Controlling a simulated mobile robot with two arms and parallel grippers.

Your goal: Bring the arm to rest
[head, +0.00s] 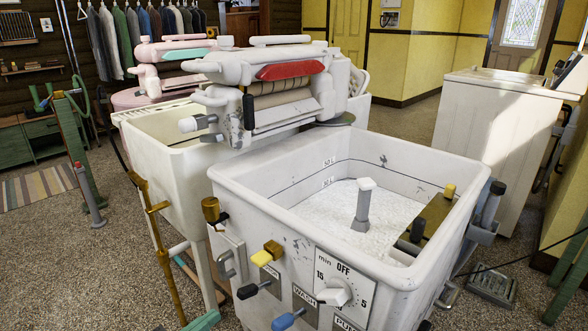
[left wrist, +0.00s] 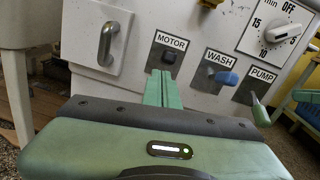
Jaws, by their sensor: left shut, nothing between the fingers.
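My left gripper (left wrist: 159,88) is green and shows in the left wrist view with its two fingers shut together and nothing between them. The fingers point at the front panel of the white washer tub (left wrist: 140,25), just below the MOTOR switch (left wrist: 169,57). Whether they touch the panel I cannot tell. In the head view only a green bit of this gripper (head: 203,321) shows at the bottom edge, left of the tub. My right gripper is in neither view.
The blue WASH lever (left wrist: 226,77), green PUMP lever (left wrist: 260,110) and timer dial (left wrist: 284,30) stick out from the panel. A metal handle (left wrist: 108,43) is to their left. The wringer (head: 280,80) stands behind the tub. Speckled floor (head: 60,260) is open at the left.

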